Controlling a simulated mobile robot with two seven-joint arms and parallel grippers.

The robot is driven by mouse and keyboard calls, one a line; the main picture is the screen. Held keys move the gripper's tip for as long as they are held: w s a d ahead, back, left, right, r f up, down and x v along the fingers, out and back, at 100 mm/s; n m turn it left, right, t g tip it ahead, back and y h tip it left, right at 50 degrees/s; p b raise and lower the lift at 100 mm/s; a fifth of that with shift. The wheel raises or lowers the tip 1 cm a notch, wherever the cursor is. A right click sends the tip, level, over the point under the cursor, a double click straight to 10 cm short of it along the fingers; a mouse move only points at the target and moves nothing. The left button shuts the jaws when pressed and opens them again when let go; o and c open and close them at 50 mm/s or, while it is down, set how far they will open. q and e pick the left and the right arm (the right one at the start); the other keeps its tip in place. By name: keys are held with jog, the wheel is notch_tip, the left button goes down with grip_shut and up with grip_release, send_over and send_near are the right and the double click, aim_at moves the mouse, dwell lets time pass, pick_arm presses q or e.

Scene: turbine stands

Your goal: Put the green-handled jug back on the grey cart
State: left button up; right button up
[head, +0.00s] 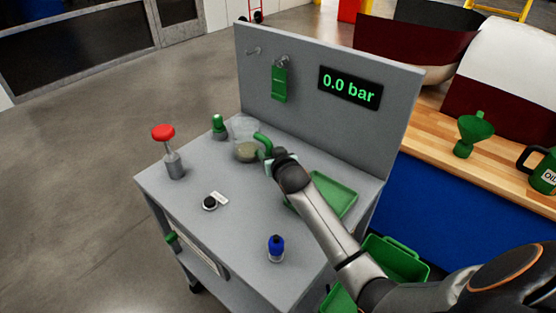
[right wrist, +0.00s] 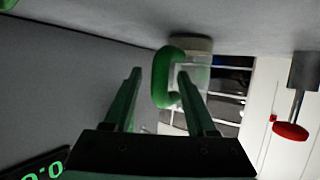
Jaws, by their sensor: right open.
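The green-handled jug (head: 243,129) stands upright on the grey cart's top (head: 225,255). It is clear, with a beige layer at its bottom and a green handle on its right side. My right gripper (head: 268,157) is at the handle in the head view. In the right wrist view, which is upside down, the jug (right wrist: 190,44) shows ahead of my open right gripper (right wrist: 158,73). Part of the handle lies between the finger lines; I cannot tell whether they touch it. My left gripper is out of view.
Near the jug are a red-topped fitting (head: 163,133), a green-capped bottle (head: 219,127) and a black knob (head: 209,203). A blue-capped bottle (head: 276,248) stands near the front. A green tray (head: 340,195) lies right, partly behind my arm. The back panel (head: 310,60) rises behind.

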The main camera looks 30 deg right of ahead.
jog(key=v, duration=1)
jog(key=shift+s+p, duration=0.25)
jog(key=shift+p, duration=0.15)
jog(key=shift+a, duration=0.1)
